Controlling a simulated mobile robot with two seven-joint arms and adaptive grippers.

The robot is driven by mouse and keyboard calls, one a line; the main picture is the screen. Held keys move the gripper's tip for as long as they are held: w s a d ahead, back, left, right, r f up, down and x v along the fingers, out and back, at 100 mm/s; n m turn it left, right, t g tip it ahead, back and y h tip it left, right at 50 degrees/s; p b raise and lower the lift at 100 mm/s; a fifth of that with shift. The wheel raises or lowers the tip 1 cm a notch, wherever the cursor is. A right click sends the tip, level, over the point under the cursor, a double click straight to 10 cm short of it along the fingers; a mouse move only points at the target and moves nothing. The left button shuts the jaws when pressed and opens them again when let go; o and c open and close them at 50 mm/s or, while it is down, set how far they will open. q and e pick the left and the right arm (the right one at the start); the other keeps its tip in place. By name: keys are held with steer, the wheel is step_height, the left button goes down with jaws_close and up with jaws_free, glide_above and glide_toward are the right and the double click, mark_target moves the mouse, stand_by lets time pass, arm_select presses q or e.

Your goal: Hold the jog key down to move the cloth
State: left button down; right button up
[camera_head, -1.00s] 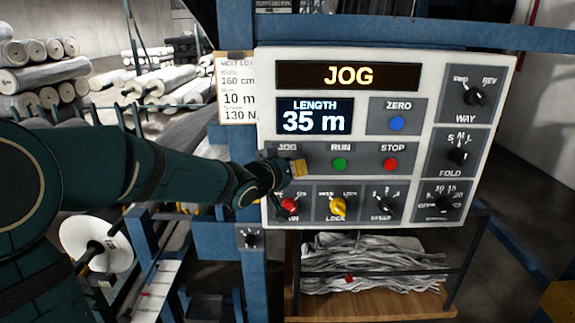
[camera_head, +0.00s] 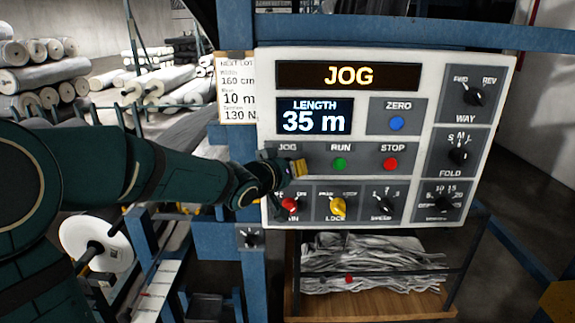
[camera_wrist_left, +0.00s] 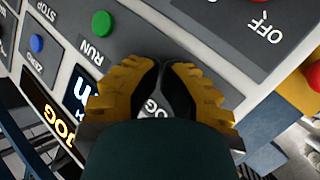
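The white control panel (camera_head: 420,70) faces me in the head view. Its top display (camera_head: 348,76) reads JOG and the length display (camera_head: 315,121) reads 35 m. In the left wrist view the yellow and black fingers of my left gripper (camera_wrist_left: 161,64) are together, tips at the panel face. They cover the jog key, so I cannot see the key or its travel. Pale cloth (camera_head: 375,264) lies in loose folds below the panel. My right gripper is out of view.
The green RUN button (camera_head: 340,164) and red STOP button (camera_head: 390,164) sit right of my gripper. A red knob (camera_head: 289,205) and yellow knob (camera_head: 338,208) are below. A blue frame post (camera_head: 251,270) stands under the panel's left edge. Grey rolls (camera_head: 45,78) are stacked behind.

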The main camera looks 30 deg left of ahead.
arm_select(q)
steer(key=shift+s, duration=0.1)
stand_by(0.7)
steer(key=shift+s+d+b, duration=0.4)
steer(key=shift+s+d, duration=0.05)
steer(key=shift+s, duration=0.15)
steer(key=shift+s+d+b, duration=0.45)
steer(key=shift+s, duration=0.25)
steer(key=shift+s+d+b, duration=0.4)
steer(key=shift+s+b, duration=0.05)
steer(key=shift+s, duration=0.3)
steer(key=shift+s+d+b, duration=0.45)
steer(key=shift+s, duration=0.25)
